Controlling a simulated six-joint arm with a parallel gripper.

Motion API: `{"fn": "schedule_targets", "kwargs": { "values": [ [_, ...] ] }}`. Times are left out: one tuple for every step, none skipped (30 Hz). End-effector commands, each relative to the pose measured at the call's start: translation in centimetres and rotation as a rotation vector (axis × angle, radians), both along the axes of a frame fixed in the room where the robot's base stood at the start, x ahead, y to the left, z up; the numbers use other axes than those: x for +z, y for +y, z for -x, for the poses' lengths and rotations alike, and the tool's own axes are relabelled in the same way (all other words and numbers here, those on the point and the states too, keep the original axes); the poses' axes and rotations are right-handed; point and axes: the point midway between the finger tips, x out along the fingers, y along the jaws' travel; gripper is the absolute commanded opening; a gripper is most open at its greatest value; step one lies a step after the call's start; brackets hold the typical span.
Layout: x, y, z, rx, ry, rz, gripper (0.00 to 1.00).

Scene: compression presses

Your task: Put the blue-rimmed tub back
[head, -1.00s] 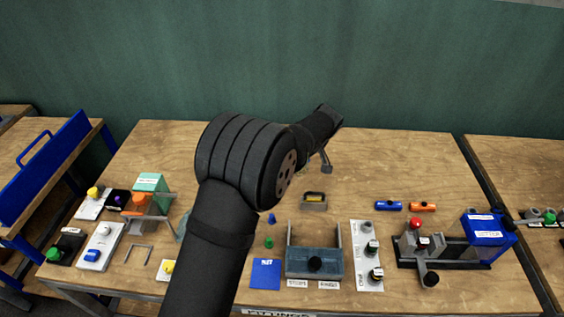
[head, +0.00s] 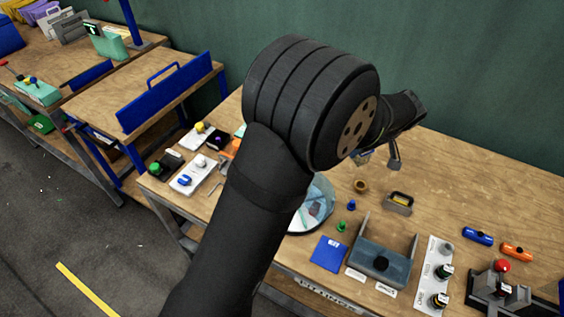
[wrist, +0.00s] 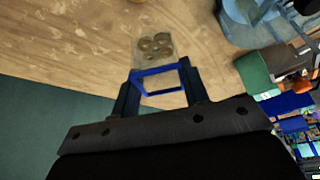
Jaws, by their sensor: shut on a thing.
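The blue-rimmed tub shows in the wrist view as a rectangular blue rim (wrist: 158,91) between the two fingers of my gripper (wrist: 157,82). The gripper is shut on it. A grey, see-through patch with several brass-coloured round pieces (wrist: 155,46) shows just beyond the rim; I cannot tell whether these are inside the tub or below it. In the head view my arm covers most of the gripper; one dark finger (head: 394,156) shows above the wooden bench, with a small bluish bit beside it.
A round clear-walled container (head: 318,205) stands partly behind my arm. A brass ring (head: 361,186), a grey holder with a yellow piece (head: 399,202), a slate-blue fixture (head: 383,263) and a blue plate (head: 328,253) sit nearby. The back right of the bench is bare.

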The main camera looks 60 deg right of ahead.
Motion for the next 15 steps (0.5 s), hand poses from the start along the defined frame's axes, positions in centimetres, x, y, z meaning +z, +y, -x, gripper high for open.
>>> {"fn": "schedule_targets", "kwargs": {
  "values": [
    [0.1, 0.9, -2.8, 0.038, 0.0, 0.0, 0.16],
    [0.2, 1.4, -4.2, 0.057, -0.001, 0.001, 0.16],
    [0.1, 2.1, -5.9, 0.081, -0.001, -0.001, 0.16],
    [0.1, 2.6, -7.0, 0.095, 0.0, 0.0, 0.16],
    [0.1, 3.0, -8.1, 0.111, 0.0, 0.001, 0.16],
    [0.1, 3.7, -9.3, 0.129, 0.001, -0.001, 0.16],
    [0.1, 4.1, -10.1, 0.142, 0.001, 0.0, 0.16],
    [0.1, 4.5, -10.8, 0.152, 0.001, 0.0, 0.16],
    [0.0, 5.0, -11.7, 0.165, 0.001, 0.0, 0.16],
    [0.0, 5.3, -12.1, 0.173, 0.002, 0.0, 0.16],
    [0.0, 5.6, -12.6, 0.179, 0.002, 0.0, 0.16],
    [0.0, 5.8, -13.0, 0.187, 0.002, 0.0, 0.16],
    [-0.1, 6.0, -13.4, 0.19, 0.002, 0.0, 0.16],
    [-0.3, 6.0, -13.7, 0.193, 0.002, -0.001, 0.16],
    [-0.5, 6.0, -14.2, 0.196, 0.003, -0.001, 0.16]
  ]
}}
